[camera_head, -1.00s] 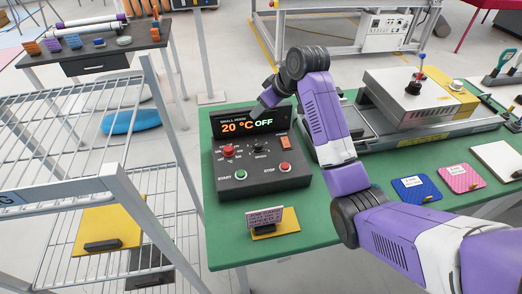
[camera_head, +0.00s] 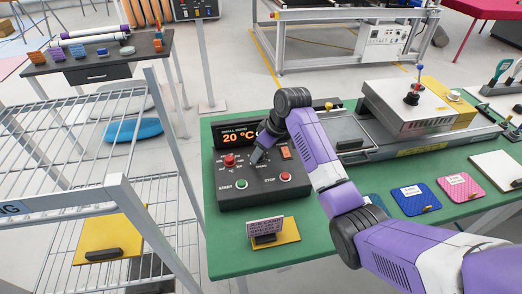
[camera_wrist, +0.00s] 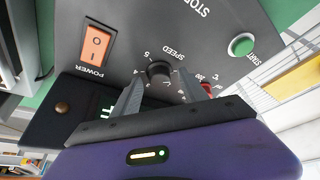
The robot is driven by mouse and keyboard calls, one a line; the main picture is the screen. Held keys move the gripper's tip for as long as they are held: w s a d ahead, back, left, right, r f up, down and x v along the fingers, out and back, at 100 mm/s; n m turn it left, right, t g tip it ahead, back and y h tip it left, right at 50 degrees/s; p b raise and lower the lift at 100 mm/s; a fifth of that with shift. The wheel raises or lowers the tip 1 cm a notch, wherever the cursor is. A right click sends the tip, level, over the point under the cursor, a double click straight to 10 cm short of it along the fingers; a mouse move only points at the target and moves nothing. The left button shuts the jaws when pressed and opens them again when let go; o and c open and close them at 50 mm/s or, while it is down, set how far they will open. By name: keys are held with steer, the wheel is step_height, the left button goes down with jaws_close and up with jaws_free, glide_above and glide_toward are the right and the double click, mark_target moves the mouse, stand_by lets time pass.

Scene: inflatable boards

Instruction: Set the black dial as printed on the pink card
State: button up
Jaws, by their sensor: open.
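The control box (camera_head: 262,196) stands on the green table. Its black dial (camera_wrist: 159,71), marked SPEED with numbers around it, shows in the wrist view; in the head view my gripper largely hides it. My gripper (camera_wrist: 162,78) is open, pointing down at the box, with one finger on each side of the dial. I cannot tell whether the fingers touch it. In the head view my gripper (camera_head: 258,157) is over the middle of the panel.
A red knob (camera_head: 229,160) sits left of the dial, and an orange power switch (camera_head: 286,153) to its right. Green START (camera_head: 241,184) and red STOP (camera_head: 286,177) buttons are in front. A flat press (camera_head: 420,100) stands at the right. A wire rack (camera_head: 90,150) is at the left.

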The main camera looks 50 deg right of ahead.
steer(key=shift+f, duration=0.1)
steer(key=shift+c, duration=0.2)
jaws_close()
steer(key=shift+a+m+p, duration=0.1)
steer(key=shift+m+p, duration=0.2)
steer(key=shift+p, duration=0.2)
steer(key=shift+a+r+m+h+p, duration=0.1)
steer(key=shift+r+m+h+p, duration=0.2)
steer(key=shift+m+p, duration=0.35)
steer(key=shift+w+a+m+h+p, duration=0.1)
steer(key=shift+m+h+p, duration=0.4)
steer(key=shift+m+p, duration=0.7)
steer(key=m+h+p, duration=0.1)
steer(key=m, duration=0.2)
steer(key=shift+a+f+m+g+p, duration=0.1)
steer(key=shift+m+g+p, duration=0.2)
steer(key=shift+p, duration=0.1)
steer(key=shift+w+f+m+g+h+p, duration=0.15)
steer(key=shift+m+h, duration=0.25)
steer(key=shift+m, duration=0.55)
steer(key=shift+r+m+g+h+p, duration=0.1)
steer(key=shift+m+g+h+p, duration=0.25)
steer(key=shift+m, duration=0.55)
